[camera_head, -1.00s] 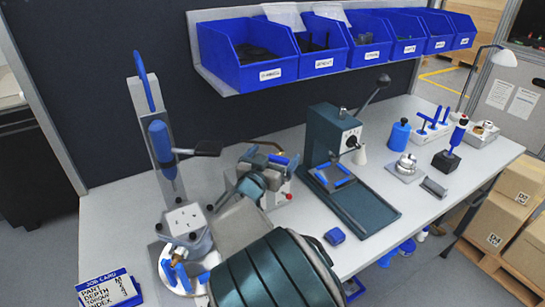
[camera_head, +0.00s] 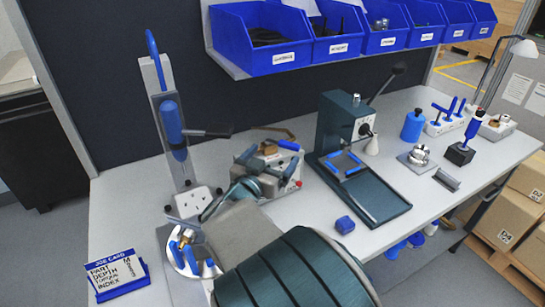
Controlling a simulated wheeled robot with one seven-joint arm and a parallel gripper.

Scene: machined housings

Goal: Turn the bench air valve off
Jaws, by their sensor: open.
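I cannot make out for certain which part is the bench air valve. A small brass-coloured fitting with a short lever (camera_head: 187,228) sits above the round white plate with blue pegs (camera_head: 192,262) at the lower left.
A white socket box (camera_head: 197,200) and a tall stand with a blue tool (camera_head: 172,125) are at the left. A green press (camera_head: 345,135) stands right of the fixture. Blue bins (camera_head: 262,40) hang above.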

